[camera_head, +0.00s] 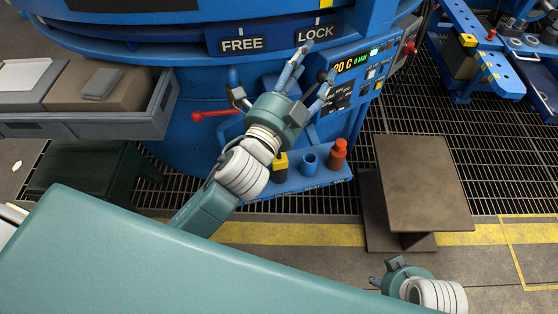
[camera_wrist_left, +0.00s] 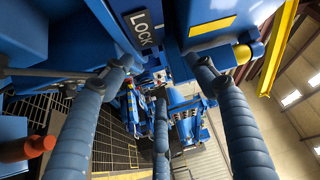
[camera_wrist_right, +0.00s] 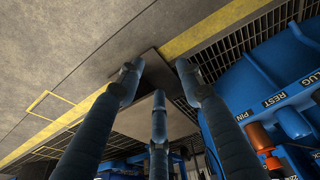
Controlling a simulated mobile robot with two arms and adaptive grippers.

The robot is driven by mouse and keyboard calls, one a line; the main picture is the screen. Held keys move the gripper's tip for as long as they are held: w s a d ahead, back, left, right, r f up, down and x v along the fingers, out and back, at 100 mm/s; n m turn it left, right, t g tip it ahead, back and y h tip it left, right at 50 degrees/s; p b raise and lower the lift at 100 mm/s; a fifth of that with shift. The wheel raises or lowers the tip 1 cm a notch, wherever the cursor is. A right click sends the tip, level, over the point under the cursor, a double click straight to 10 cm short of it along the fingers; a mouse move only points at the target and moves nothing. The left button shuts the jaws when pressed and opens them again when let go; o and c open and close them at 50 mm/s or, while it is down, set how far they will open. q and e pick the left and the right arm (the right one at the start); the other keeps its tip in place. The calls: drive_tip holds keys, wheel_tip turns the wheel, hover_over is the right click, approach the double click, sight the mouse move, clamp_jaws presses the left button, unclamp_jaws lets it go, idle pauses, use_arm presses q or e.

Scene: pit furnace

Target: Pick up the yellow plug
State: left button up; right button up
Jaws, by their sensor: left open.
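The yellow plug (camera_head: 281,163) has a dark lower part. It stands at the left end of a small blue shelf (camera_head: 300,181) in the head view, partly covered by my left wrist. My left gripper (camera_head: 281,78) is beyond the plug, in front of the machine's LOCK sign and control panel, with its fingers spread and empty. The left wrist view does not show the plug. My right gripper (camera_head: 377,282) is low at the bottom of the head view, far from the plug. The right wrist view shows its fingers (camera_wrist_right: 155,80) apart with nothing between them.
A blue cup (camera_head: 310,163) and a red-orange plug (camera_head: 337,153) stand on the same shelf, right of the yellow plug. A red lever (camera_head: 213,115) sticks out left of my left arm. A brown metal stand (camera_head: 424,180) is right of the shelf.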

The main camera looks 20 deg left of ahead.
use_arm(q)
drive_tip(key=s+d+r+m+g+h, duration=0.2)
drive_tip(key=s+d+r+m+h, duration=0.1)
drive_tip(key=d+r+m+h, duration=0.9)
drive_tip(key=s+d+f+m+g+h, duration=0.2)
drive_tip(key=s+d+m+g, duration=0.3)
drive_tip(key=m, duration=0.5)
drive_tip(key=s+d+f+m+g+h, duration=0.3)
drive_tip(key=d+m+g, duration=0.35)
drive_tip(key=m, duration=0.35)
drive_tip(key=m+g+y, duration=0.5)
drive_tip(key=m+y, duration=1.2)
drive_tip(key=y, duration=0.4)
approach(279, 158)
drive_tip(key=shift+w+a+f, duration=0.3)
drive_tip(key=shift+w, duration=0.15)
drive_tip(key=f, duration=0.6)
drive_tip(key=f+b, duration=0.1)
drive_tip(key=f, duration=0.3)
drive_tip(key=shift+s+d, duration=0.2)
drive_tip(key=shift+s, duration=0.15)
drive_tip(key=shift+f, duration=0.15)
drive_tip(key=c, duration=1.3)
use_arm(e)
wheel_tip(279, 158, down, 10)
drive_tip(key=shift+s+r, duration=0.15)
drive_tip(key=shift+r, duration=0.1)
